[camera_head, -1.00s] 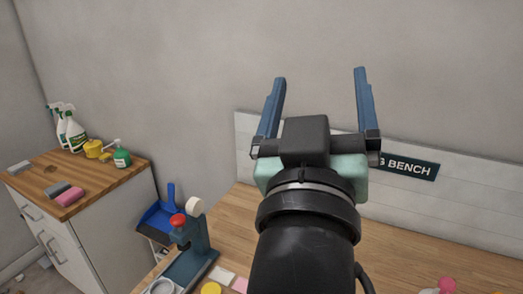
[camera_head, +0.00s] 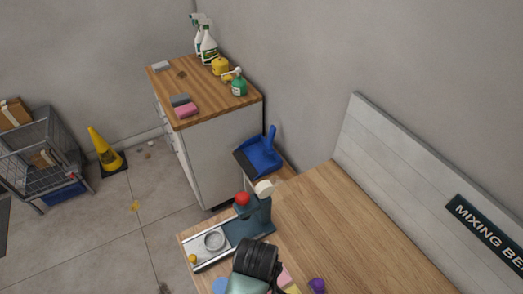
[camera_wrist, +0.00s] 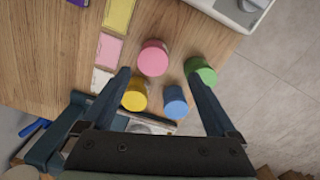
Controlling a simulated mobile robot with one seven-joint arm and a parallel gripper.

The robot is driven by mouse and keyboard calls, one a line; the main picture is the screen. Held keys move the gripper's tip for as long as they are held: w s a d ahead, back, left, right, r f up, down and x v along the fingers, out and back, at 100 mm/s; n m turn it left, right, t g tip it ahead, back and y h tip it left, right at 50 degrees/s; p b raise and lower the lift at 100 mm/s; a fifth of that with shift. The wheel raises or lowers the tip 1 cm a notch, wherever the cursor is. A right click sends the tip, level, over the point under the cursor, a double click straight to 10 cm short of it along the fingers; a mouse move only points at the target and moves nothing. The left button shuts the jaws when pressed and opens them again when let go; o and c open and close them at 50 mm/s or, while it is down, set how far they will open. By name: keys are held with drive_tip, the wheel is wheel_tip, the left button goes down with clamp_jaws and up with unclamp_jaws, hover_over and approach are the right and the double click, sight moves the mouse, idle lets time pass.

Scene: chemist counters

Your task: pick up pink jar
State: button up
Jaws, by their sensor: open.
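The pink jar (camera_wrist: 153,58) stands on the wooden bench in the wrist view, seen from above. It lies between the lines of my two fingers, just past their tips. My gripper (camera_wrist: 159,73) is open and empty above the jars. A yellow jar (camera_wrist: 134,96) and a blue jar (camera_wrist: 174,102) show between the fingers, and a green jar (camera_wrist: 200,70) is by the right fingertip. In the head view my arm reaches down at the bottom edge; the fingers and pink jar are not visible there.
Pink (camera_wrist: 109,49) and yellow (camera_wrist: 119,14) cards lie left of the jars. A grey device (camera_wrist: 240,12) is at the top right, near the bench edge. In the head view a dark stand with a red knob (camera_head: 242,199) stands near my arm. Bare bench (camera_head: 350,225) lies to the right.

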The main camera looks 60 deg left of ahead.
drive_tip(key=shift+w+f+p, duration=0.2)
drive_tip(key=shift+f+p, duration=0.05)
drive_tip(key=shift+f, duration=0.95)
drive_tip(key=shift+w+f+p, duration=0.15)
drive_tip(key=shift+f+p, duration=0.05)
drive_tip(key=shift+f, duration=1)
drive_tip(key=shift+w+f+p, duration=0.2)
drive_tip(key=shift+f+p, duration=0.05)
drive_tip(key=shift+f, duration=0.95)
drive_tip(key=c, duration=1.4)
